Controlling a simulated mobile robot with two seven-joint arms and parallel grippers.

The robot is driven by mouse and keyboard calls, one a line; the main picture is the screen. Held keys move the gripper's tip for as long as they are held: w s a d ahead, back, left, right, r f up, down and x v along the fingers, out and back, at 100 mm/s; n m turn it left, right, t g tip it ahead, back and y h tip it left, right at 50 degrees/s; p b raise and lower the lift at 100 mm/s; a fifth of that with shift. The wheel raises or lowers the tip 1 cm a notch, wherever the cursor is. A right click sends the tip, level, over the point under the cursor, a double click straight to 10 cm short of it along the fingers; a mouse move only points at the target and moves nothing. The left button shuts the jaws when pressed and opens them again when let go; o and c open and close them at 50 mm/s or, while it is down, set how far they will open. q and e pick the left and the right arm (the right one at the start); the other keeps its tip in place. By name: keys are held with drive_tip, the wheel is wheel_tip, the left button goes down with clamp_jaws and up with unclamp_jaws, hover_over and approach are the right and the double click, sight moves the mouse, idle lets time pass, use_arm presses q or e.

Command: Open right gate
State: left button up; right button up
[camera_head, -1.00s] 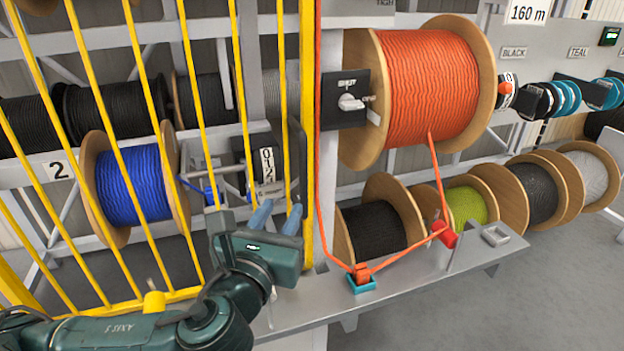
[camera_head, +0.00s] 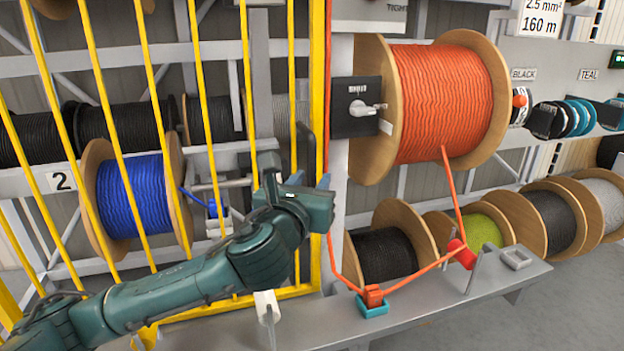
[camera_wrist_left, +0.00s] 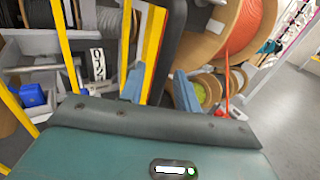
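The yellow barred gate (camera_head: 213,120) spans the left of the head view, with its thick yellow edge post (camera_head: 318,90) beside the grey rack upright. A dark upright bar (camera_head: 304,145), perhaps the gate's handle, stands just inside that post. My left gripper (camera_head: 310,180) is raised at the lower end of this bar, its blue fingers apart. In the left wrist view, the fingers (camera_wrist_left: 160,88) sit on either side of the dark bar (camera_wrist_left: 168,45) and the yellow post (camera_wrist_left: 150,45); contact cannot be told. My right gripper is not in view.
A black switch plate (camera_head: 356,122) with a grey knob is right of the post. An orange cable reel (camera_head: 440,100) hangs beside it; its strand runs down to a teal-based guide (camera_head: 372,308) on the grey shelf (camera_head: 430,300). A blue reel (camera_head: 130,197) is behind the bars.

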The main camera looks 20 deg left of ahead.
use_arm(q)
drive_tip(key=shift+w, duration=0.6)
clamp_jaws()
